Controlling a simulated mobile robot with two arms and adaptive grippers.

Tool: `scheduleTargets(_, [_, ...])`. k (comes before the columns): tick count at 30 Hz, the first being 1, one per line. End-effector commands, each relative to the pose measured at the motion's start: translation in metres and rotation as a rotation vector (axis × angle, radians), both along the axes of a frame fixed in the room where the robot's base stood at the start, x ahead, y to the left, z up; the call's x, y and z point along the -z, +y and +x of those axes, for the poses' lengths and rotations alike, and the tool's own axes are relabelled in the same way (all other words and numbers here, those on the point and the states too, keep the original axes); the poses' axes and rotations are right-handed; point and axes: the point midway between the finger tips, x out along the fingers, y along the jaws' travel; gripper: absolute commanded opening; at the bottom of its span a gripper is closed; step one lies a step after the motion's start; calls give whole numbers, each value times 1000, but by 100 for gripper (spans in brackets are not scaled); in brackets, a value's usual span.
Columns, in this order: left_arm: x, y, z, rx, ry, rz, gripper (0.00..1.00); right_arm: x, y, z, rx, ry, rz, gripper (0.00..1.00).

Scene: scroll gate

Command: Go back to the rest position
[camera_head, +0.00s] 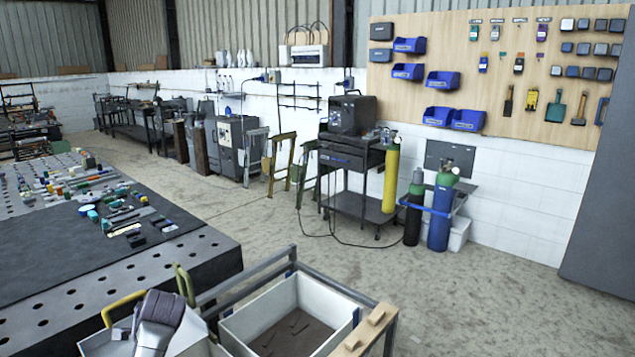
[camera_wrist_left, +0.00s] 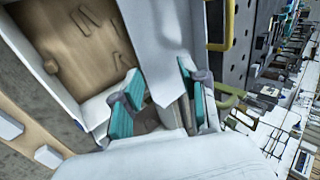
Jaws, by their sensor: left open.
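In the left wrist view my left gripper (camera_wrist_left: 157,97) is open, with teal pads on both fingers and nothing held between them. A white bin wall lies behind the fingers. In the head view part of my left arm (camera_head: 157,322) shows at the bottom left, over a white bin; its fingertips cannot be made out there. My right gripper is in neither view.
A white bin (camera_head: 352,297) with a brown floor and a few thin pieces sits in a metal-framed cart (camera_head: 268,264). Yellow (camera_head: 122,303) and green (camera_head: 181,277) handles stand close to my arm. A perforated table (camera_head: 205,252) is at left. Open floor lies beyond.

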Motion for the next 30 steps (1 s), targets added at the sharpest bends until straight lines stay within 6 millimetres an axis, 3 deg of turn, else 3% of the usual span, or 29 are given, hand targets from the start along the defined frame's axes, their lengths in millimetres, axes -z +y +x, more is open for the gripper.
scheduleTargets(5, [27, -14, -27, -19, -9, -46, 43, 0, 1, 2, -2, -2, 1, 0])
scheduleTargets(11, [62, -39, -77, -58, -24, -132, 43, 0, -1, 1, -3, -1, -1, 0])
scheduleTargets(14, [82, -57, -115, -84, -30, -196, 43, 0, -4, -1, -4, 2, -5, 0])
scheduleTargets(18, [107, -92, -191, -144, -28, -326, 43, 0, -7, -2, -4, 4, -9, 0])
scheduleTargets(24, [111, -128, -276, -226, -14, -479, 43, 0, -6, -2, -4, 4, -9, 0])
scheduleTargets(30, [103, -151, -331, -290, 3, -581, 43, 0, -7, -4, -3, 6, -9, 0])
